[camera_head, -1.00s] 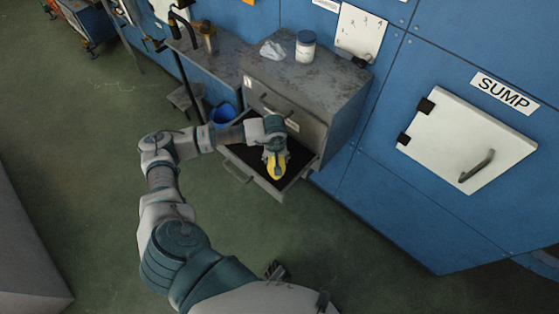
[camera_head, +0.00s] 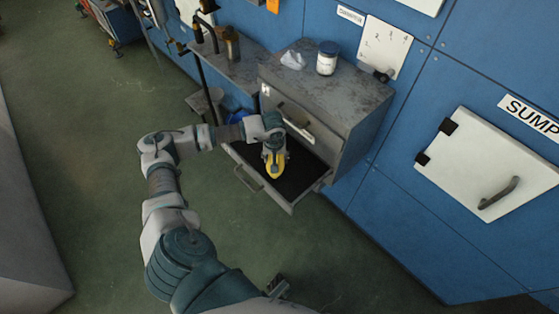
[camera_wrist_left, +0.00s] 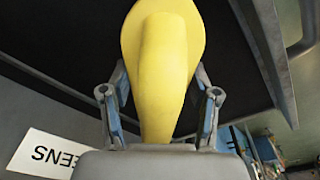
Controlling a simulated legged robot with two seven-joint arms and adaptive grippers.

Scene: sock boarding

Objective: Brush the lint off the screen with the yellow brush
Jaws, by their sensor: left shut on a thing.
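My left gripper (camera_head: 274,150) is shut on the yellow brush (camera_head: 275,167) and holds it over the open drawer (camera_head: 268,193). In the left wrist view the brush (camera_wrist_left: 165,60) stands between the two fingers, its broad end away from the gripper. The drawer's inside shows a dark flat surface (camera_head: 304,176), which may be the screen. I cannot make out lint on it, nor whether the brush touches it. In the left wrist view a white label (camera_wrist_left: 42,153) ending in "EENS" appears upside down.
The grey cabinet (camera_head: 357,118) has a closed drawer above the open one. A white jar (camera_head: 327,60) and a crumpled white cloth (camera_head: 293,61) sit on top. A blue wall (camera_head: 385,205) stands at right; open green floor (camera_head: 95,170) at left.

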